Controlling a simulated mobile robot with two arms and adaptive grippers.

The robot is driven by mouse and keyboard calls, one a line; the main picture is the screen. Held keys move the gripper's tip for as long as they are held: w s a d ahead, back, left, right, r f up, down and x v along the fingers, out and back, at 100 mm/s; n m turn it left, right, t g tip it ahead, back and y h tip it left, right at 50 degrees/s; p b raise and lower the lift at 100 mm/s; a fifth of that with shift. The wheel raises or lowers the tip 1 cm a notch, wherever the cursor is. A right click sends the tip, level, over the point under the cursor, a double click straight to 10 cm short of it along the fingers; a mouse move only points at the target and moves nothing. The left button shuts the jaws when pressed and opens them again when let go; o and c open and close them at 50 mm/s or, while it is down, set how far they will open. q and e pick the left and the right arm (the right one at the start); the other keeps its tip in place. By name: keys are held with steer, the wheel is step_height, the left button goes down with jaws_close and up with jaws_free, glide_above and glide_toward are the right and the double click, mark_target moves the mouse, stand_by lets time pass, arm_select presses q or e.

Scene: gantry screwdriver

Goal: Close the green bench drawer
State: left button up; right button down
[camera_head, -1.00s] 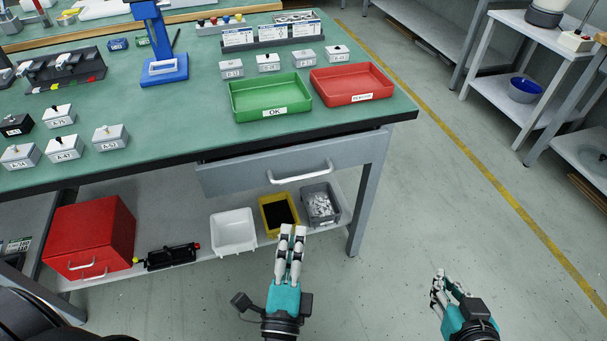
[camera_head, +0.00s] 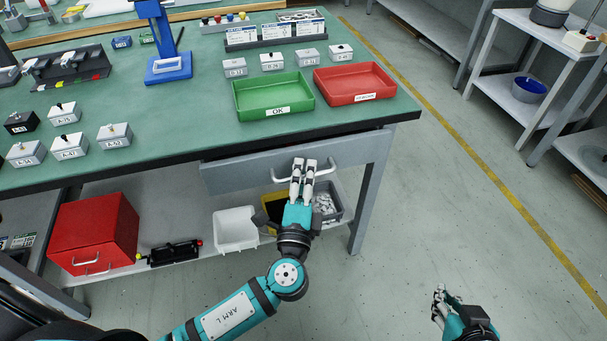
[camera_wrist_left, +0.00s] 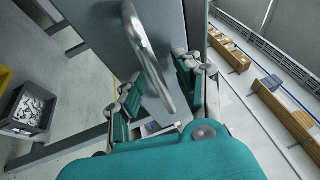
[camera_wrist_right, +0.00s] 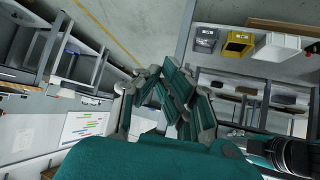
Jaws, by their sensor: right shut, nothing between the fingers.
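The bench (camera_head: 190,100) has a green top. Its grey drawer (camera_head: 235,177) has a front standing a little out from under the top edge. A curved metal handle (camera_head: 325,171) is on that front. My left gripper (camera_head: 304,163) is at the handle, its fingers pointing at the drawer. In the left wrist view the handle (camera_wrist_left: 145,45) runs between the two spread fingers (camera_wrist_left: 158,82), which are not closed on it; contact is unclear. My right gripper (camera_head: 440,292) is shut and empty, low at right, away from the bench; it also shows in the right wrist view (camera_wrist_right: 160,80).
On the lower shelf are a red box (camera_head: 95,235), a white bin (camera_head: 236,228), a yellow bin and a grey bin (camera_head: 337,212) below the drawer. A bench leg (camera_head: 364,210) stands right of the drawer. The floor at right is clear.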

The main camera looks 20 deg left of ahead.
arm_select(q)
jaws_close()
stand_by(0.3)
